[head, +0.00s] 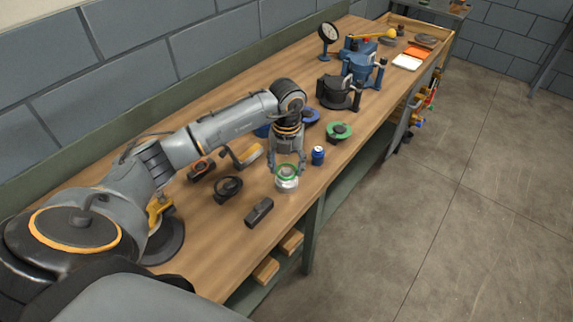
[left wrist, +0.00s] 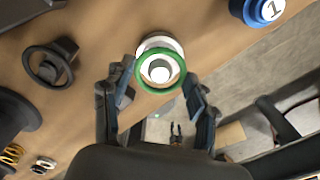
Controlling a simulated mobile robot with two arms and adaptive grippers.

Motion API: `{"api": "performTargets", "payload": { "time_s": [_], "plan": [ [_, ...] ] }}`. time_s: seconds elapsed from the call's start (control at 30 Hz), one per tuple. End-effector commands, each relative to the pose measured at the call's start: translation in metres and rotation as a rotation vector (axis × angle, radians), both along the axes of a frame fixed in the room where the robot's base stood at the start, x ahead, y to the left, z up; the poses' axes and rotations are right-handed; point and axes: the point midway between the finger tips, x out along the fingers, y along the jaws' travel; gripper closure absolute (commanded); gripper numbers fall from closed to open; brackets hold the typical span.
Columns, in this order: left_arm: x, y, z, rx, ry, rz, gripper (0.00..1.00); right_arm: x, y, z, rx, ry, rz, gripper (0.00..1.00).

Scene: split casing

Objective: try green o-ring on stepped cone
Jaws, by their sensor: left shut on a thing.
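The green o-ring (head: 287,168) is held level between the two fingertips of my left gripper (head: 287,172), which is shut on it. In the left wrist view the o-ring (left wrist: 160,88) lies between the fingers (left wrist: 159,80). The silver stepped cone (head: 286,184) stands on the bench directly below the gripper. In the left wrist view the pale steps of the cone (left wrist: 159,70) show through and behind the ring. The ring is at the cone's upper part; I cannot tell whether it touches a step. My right gripper is not seen.
A blue can-like part (head: 318,155) stands close to the right of the cone. A black block (head: 259,211) lies in front, near the bench edge. A black ring-shaped part (head: 228,189) lies to the left. A green-rimmed part (head: 339,132) and a dark vise (head: 340,92) stand farther back.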

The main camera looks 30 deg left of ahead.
Motion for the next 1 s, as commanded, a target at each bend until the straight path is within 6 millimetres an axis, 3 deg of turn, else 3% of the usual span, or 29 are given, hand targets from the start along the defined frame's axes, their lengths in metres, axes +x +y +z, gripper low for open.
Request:
{"api": "performTargets", "payload": {
  "time_s": [0.67,0.7,0.83,1.0],
  "plan": [
    [0.000,0.000,-0.018,0.000,0.001,0.000,0.54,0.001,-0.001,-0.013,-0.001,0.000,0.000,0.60],
    [0.000,0.000,-0.018,0.000,0.001,0.000,0.40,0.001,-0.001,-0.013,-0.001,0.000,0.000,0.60],
    [0.000,0.000,-0.017,0.000,0.001,0.000,0.16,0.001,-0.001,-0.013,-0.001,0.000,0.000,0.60],
    [0.000,0.000,-0.017,0.001,0.000,0.000,0.16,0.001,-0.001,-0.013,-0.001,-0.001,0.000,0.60]
  ]
}}
